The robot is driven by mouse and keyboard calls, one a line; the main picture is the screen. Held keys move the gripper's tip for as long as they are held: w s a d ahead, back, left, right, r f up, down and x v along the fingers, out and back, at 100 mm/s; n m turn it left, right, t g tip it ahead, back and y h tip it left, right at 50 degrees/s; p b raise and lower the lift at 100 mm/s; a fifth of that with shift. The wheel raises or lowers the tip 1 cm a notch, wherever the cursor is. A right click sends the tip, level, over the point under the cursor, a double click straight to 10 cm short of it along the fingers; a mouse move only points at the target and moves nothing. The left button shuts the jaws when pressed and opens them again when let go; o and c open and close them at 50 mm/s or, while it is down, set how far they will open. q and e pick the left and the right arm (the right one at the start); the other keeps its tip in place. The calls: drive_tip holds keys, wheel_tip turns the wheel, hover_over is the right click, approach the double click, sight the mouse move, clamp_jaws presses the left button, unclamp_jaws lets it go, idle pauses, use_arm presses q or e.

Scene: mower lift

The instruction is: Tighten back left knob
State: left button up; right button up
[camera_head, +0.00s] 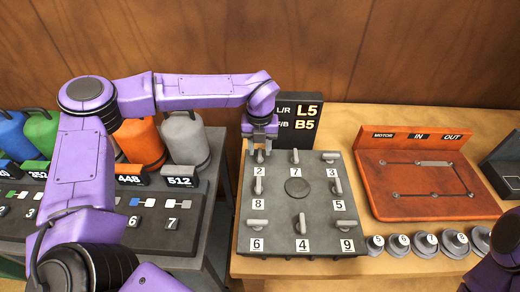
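The dark grey plate (297,215) lies on the wooden table and carries several light grey knobs with number labels. The back left knob (260,157), labelled 2, stands at the plate's far left corner. My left gripper (260,146) points down right at this knob, its fingers apart, with the knob showing between and just below the tips. I cannot tell whether the fingers touch it. A black display (298,120) behind the plate reads L5 and B5. Part of my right arm shows at the bottom right; its gripper is out of view.
Knob 7 (295,157) and knob 8 (258,186) stand near knob 2. An orange-brown board (425,202) lies to the right, with several round weights (425,243) in front. A dark table (165,240) with coloured containers is at the left. A wooden wall is behind.

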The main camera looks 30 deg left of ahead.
sight(260, 153)
use_arm(q)
wheel_tip(260, 153, up, 9)
drive_tip(key=b, duration=0.2)
drive_tip(key=shift+r, duration=0.2)
